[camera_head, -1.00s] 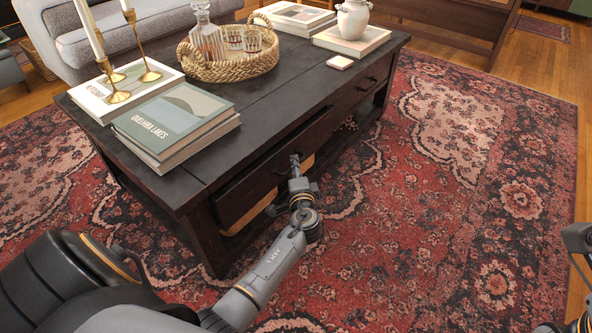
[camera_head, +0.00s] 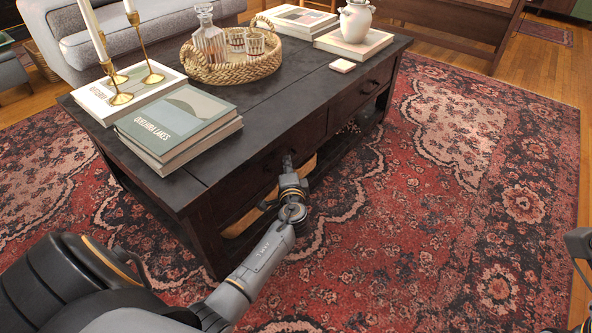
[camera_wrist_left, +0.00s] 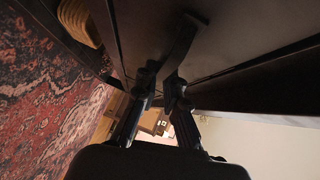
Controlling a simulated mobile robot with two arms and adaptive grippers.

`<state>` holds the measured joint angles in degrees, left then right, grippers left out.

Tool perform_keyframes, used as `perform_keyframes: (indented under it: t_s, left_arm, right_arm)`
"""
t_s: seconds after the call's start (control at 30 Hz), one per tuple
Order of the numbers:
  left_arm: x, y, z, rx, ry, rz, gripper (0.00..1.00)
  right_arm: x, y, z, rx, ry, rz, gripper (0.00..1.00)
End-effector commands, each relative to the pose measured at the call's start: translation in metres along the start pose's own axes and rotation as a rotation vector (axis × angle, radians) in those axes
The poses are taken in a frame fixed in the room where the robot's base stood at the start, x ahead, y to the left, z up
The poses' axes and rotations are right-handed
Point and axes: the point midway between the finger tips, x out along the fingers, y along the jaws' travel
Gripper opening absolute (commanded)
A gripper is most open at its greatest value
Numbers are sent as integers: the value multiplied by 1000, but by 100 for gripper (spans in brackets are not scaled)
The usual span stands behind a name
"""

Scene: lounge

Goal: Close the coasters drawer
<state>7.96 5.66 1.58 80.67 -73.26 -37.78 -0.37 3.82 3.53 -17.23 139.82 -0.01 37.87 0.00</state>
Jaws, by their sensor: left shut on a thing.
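The dark wooden coffee table (camera_head: 262,98) has a left drawer whose front (camera_head: 238,190) looks flush or nearly flush with the frame in the head view; a small gap cannot be ruled out. My left gripper (camera_head: 288,162) is at this drawer front, shut on its dark handle. In the left wrist view, the gripper fingers (camera_wrist_left: 160,88) close around the lower part of the curved handle (camera_wrist_left: 182,48). The drawer's inside and any coasters in it are hidden. Only part of my right arm shows at the right edge, without its fingers.
A second drawer (camera_head: 350,98) on the right looks shut. Books (camera_head: 178,128), candlesticks, a woven tray (camera_head: 232,72) and a white vase (camera_head: 356,20) stand on the tabletop. A tan object (camera_head: 240,222) shows under the drawer. The patterned rug (camera_head: 450,200) is clear to the right.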

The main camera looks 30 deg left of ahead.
Motion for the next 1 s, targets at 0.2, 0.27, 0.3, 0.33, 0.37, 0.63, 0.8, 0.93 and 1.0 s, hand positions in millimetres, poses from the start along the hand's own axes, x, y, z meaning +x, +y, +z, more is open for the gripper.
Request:
perform_keyframes:
  t_s: [0.2, 0.27, 0.3, 0.33, 0.37, 0.63, 0.8, 0.93, 1.0]
  left_arm:
    - [4, -1, 5, -1, -7, 0, 0]
    - [4, -2, 5, -1, -8, -1, 0]
    - [4, -2, 5, -1, -8, -1, 18]
    - [4, -2, 5, -1, -8, -1, 24]
    - [4, -2, 5, -1, -8, -1, 31]
    - [3, -1, 4, -2, -5, 0, 33]
    - [-6, 0, 3, -2, -3, 2, 33]
    - [-28, 1, 3, -3, -2, 3, 33]
    - [-43, 1, 3, -3, -3, 3, 33]
  right_arm:
    - [0, 0, 0, 0, 0, 0, 90]
    - [1, 0, 0, 0, 0, -1, 90]
    - [1, 0, 0, -1, 1, -1, 90]
    - [1, 0, 0, -1, 1, -1, 90]
    - [1, 0, 0, -1, 1, -1, 90]
    - [1, 1, 0, -1, 4, 2, 90]
    - [1, 1, 0, -2, 4, 4, 90]
    - [1, 1, 0, -1, 3, 2, 90]
    - [1, 0, 0, -1, 3, 2, 90]
